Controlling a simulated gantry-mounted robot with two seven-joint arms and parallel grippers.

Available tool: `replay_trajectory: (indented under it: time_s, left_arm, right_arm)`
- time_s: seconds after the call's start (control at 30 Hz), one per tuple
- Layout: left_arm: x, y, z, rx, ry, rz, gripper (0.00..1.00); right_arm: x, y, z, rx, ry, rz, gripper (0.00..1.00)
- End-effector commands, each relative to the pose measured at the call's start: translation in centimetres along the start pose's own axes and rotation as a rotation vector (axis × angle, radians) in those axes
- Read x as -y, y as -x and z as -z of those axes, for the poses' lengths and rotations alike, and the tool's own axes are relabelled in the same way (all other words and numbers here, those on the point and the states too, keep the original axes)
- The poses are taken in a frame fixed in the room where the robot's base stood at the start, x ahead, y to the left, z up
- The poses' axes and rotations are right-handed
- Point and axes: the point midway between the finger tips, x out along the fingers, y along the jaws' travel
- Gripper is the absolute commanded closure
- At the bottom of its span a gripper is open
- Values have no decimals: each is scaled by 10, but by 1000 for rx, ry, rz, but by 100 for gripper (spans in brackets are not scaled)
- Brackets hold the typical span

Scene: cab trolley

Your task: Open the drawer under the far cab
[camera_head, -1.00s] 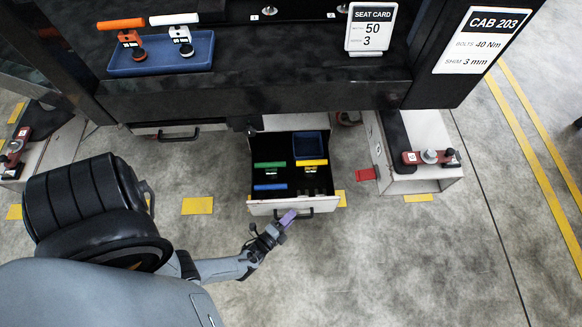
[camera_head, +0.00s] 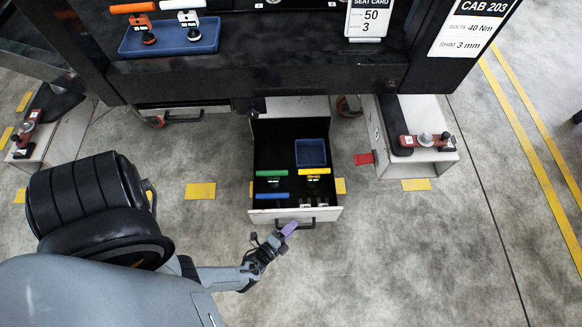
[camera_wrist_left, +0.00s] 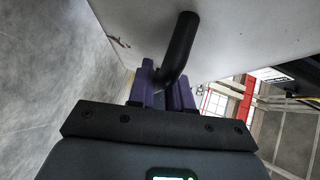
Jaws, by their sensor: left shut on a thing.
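The drawer (camera_head: 331,214) stands pulled well out below the dark cab trolley, its inside showing. Its black bar handle (camera_head: 313,222) is on the pale front panel. My left gripper (camera_head: 289,229) is at the left part of this handle. In the left wrist view, the purple fingers of my left gripper (camera_wrist_left: 163,92) are shut around the lower end of the black handle (camera_wrist_left: 181,45), close against the white drawer front (camera_wrist_left: 235,38). My right gripper is not in view.
The drawer holds green (camera_head: 272,172), blue (camera_head: 272,196) and yellow-handled (camera_head: 314,171) tools and a blue bin (camera_head: 311,153). A pale box with a red tool (camera_head: 427,141) stands to the right. Open floor (camera_head: 390,260) lies in front of the drawer.

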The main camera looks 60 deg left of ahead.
Motion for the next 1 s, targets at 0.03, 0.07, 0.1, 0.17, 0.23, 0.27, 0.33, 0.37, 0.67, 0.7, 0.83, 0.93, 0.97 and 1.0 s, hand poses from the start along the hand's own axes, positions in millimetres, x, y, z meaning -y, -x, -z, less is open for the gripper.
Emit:
replay_trajectory:
  time_s: [0.03,0.07,0.1,0.17,0.23,0.27,0.33,0.37,0.67,0.7,0.83,0.93,0.97,1.0]
  left_arm:
    - [1,0,0,0,0,2,100]
    - [1,0,0,0,0,2,100]
    - [1,0,0,0,0,2,100]
    - [1,0,0,0,0,2,100]
    - [1,0,0,0,-1,2,100]
    - [1,0,0,1,-1,2,78]
    - [1,0,0,1,-1,2,67]
    - [1,0,0,1,-1,2,62]
    - [0,1,0,1,0,0,62]
    - [0,2,0,1,0,-1,62]
    - [1,12,0,1,0,-2,62]
    - [1,26,0,1,0,-3,62]
    - [2,31,0,1,0,-3,62]
    - [1,37,0,2,0,-4,62]
  right_arm:
    - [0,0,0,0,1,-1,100]
    - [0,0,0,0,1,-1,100]
    - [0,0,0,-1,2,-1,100]
    - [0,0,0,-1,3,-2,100]
    - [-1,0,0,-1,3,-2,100]
    - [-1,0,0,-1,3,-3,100]
    - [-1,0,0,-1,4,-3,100]
    - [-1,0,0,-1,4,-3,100]
    - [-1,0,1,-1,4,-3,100]
    - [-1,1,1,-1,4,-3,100]
    - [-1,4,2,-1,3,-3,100]
    - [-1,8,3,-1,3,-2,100]
    - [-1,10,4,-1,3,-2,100]
    - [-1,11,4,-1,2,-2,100]
